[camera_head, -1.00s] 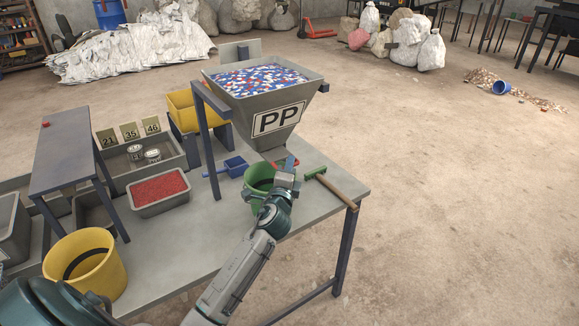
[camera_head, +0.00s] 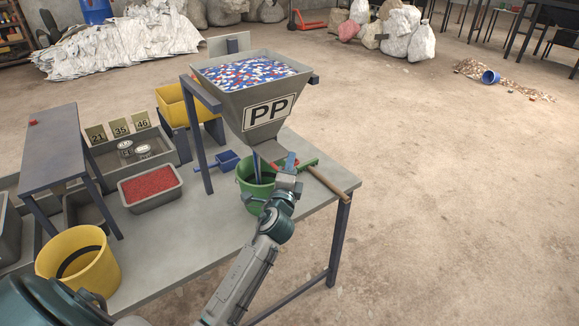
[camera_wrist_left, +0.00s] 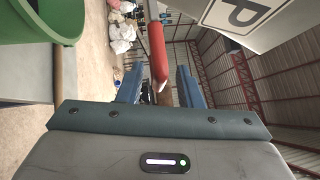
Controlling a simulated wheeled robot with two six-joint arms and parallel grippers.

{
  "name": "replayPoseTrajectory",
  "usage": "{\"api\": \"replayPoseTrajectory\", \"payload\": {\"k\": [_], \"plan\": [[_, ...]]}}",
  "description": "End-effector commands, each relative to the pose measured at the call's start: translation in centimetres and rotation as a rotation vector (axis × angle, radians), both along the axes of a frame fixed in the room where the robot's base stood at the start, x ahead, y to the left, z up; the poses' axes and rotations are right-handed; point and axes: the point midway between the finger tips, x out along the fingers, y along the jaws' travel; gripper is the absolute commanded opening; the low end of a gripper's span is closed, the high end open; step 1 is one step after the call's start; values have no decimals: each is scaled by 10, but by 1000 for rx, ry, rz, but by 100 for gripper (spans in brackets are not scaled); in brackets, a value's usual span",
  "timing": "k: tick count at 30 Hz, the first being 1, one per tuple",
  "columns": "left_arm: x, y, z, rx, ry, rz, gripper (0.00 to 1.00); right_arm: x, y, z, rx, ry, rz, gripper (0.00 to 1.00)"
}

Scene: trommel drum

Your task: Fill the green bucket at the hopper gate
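The green bucket (camera_head: 254,199) stands upright on the table under the grey PP hopper (camera_head: 235,112), which is full of blue, white and red pieces. A narrow dark-blue strip shows at the bucket's mouth below the hopper; I cannot tell whether it is falling material. My left gripper (camera_head: 289,162) is at the bucket's right side, below the hopper. In the left wrist view its blue fingers (camera_wrist_left: 158,88) are apart, with a red handle (camera_wrist_left: 157,45) reaching between them; I see no firm grip. The bucket (camera_wrist_left: 45,20) is at upper left there. My right gripper is out of view.
A green brush with a wooden handle (camera_head: 329,184) lies right of the bucket near the table edge. A blue scoop (camera_head: 218,163), a tray of red pellets (camera_head: 150,188) and a yellow bucket (camera_head: 84,268) are to the left. Bare table lies between them.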

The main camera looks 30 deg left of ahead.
Motion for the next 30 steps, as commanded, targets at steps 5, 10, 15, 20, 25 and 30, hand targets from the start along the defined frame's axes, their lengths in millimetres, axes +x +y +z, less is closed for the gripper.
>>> {"api": "replayPoseTrajectory", "payload": {"k": [5, 10, 15, 20, 25, 30], "plan": [[-10, -4, -4, -1, 1, -1, 33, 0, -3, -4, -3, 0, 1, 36], [-40, -15, -10, -1, 1, -1, 33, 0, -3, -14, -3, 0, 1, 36], [-72, -26, -14, -2, 0, 0, 33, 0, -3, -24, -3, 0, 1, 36], [-92, -34, -16, -1, 0, -1, 33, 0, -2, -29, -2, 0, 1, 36], [-101, -37, -15, -1, -1, 0, 33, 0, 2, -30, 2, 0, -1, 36], [-101, -37, -15, 0, -1, 0, 33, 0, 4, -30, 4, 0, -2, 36]]}}
